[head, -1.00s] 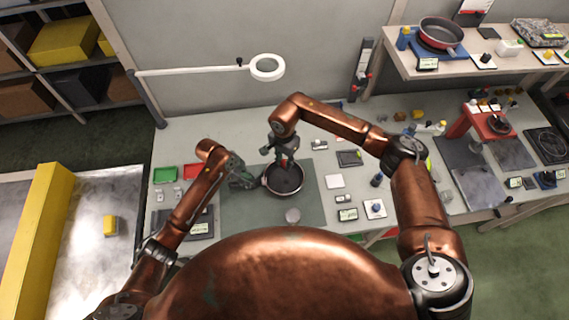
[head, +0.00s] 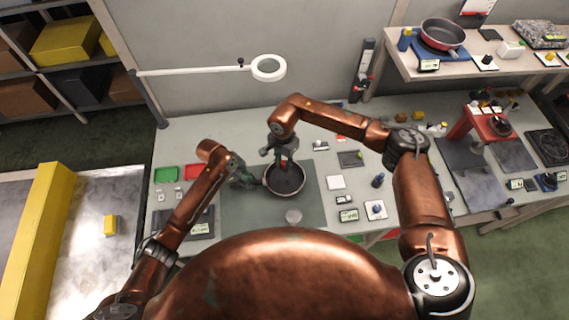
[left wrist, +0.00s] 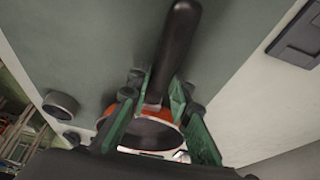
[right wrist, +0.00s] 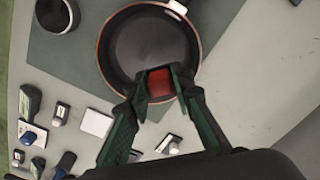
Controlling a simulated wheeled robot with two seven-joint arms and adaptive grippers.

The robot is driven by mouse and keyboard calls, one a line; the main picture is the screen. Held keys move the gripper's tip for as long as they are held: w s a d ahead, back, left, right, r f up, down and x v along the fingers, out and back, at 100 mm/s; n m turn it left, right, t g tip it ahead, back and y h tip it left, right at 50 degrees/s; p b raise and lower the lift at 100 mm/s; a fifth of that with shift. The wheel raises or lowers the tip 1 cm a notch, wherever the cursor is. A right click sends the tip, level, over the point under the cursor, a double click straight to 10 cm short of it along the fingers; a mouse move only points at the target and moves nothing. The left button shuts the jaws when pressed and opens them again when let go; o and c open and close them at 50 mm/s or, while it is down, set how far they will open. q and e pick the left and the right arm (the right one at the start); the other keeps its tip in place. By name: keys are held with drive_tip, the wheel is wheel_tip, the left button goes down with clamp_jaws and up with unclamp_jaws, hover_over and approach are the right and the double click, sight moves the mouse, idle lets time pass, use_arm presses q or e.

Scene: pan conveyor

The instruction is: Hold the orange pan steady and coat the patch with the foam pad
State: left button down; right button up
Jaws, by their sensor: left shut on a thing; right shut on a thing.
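The orange pan (head: 288,184) sits on the dark mat, with a black inside and an orange outer rim. It also shows in the left wrist view (left wrist: 152,133) and the right wrist view (right wrist: 150,42). My left gripper (head: 258,182) is shut on its black handle (left wrist: 175,45), left of the bowl. My right gripper (head: 285,164) is shut on a red block (right wrist: 160,82), apparently the foam pad, at the near side of the pan in the right wrist view. I cannot tell if the pad touches the pan floor. No patch can be made out.
A grey round cup (head: 293,217) stands on the mat (head: 245,210) just in front of the pan. Green (head: 166,174) and red (head: 194,171) trays lie to the left. Small labelled items and a white square (head: 335,182) lie to the right. A ring lamp (head: 268,68) hangs behind.

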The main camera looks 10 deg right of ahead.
sight(285, 177)
drive_tip(key=shift+f, duration=3.65)
drive_tip(key=shift+s+f, duration=0.2)
drive_tip(key=shift+s, duration=1.6)
drive_tip(key=shift+w, duration=1.9)
drive_tip(key=shift+s+d, duration=0.2)
drive_tip(key=shift+d, duration=0.05)
drive_tip(key=shift+s, duration=1.75)
drive_tip(key=shift+w, duration=1.75)
drive_tip(key=shift+w+r, duration=0.15)
drive_tip(key=shift+r, duration=3.85)
